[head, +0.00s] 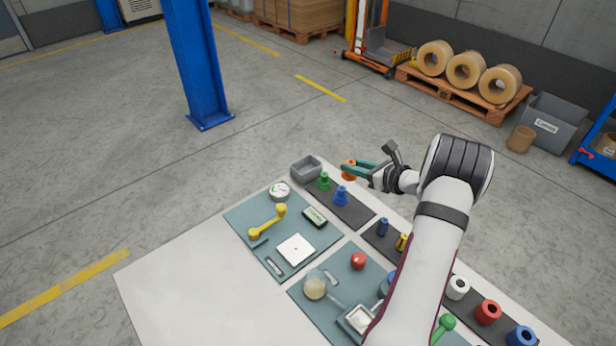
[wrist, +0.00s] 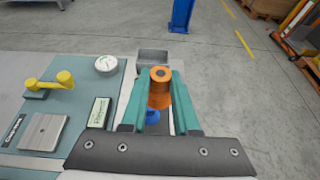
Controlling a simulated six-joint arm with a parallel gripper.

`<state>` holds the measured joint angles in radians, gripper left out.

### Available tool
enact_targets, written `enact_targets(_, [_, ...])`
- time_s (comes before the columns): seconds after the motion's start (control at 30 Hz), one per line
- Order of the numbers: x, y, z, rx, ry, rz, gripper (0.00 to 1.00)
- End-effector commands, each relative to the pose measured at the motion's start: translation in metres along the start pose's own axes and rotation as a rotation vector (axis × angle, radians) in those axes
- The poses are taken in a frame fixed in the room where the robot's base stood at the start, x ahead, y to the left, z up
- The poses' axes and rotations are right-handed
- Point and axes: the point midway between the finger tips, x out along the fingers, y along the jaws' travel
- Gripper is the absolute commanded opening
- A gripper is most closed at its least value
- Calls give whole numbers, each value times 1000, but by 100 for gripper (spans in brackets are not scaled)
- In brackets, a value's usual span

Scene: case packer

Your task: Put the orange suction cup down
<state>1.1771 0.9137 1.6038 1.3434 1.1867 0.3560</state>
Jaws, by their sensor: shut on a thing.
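The orange suction cup (head: 348,170) is between the teal fingers of my gripper (head: 353,168) in the head view. In the wrist view the orange suction cup (wrist: 160,88) stands between the two fingertips of my gripper (wrist: 160,80), which are shut on it. It appears held above the dark strip (head: 352,211). A green suction cup (head: 324,182) and a blue suction cup (head: 341,196) stand on that strip, to the left of the orange one in the head view. In the wrist view the blue cup (wrist: 152,117) is partly hidden behind the orange one.
A grey open bin (head: 306,168) stands at the table's far corner. A teal panel holds a gauge (head: 280,191), a yellow handle (head: 268,222), a small display (head: 314,217) and a white plate (head: 295,250). Several coloured parts stand along the right edge near my arm.

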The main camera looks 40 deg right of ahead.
Motion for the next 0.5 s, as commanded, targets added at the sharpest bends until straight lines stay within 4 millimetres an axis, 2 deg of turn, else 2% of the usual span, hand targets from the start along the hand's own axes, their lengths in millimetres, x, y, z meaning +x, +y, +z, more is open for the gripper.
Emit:
enact_targets(0.03, [16, -9, 9, 6, -1, -24, 0])
enact_targets(0.1, [33, -20, 19, 22, -1, -60, 0])
enact_targets(0.23, [52, -28, 28, 39, 1, -94, 0])
enact_targets(0.37, [89, -15, 23, 41, 2, -95, 0])
enact_targets(0.5, [136, 4, 13, 41, 2, -95, 0])
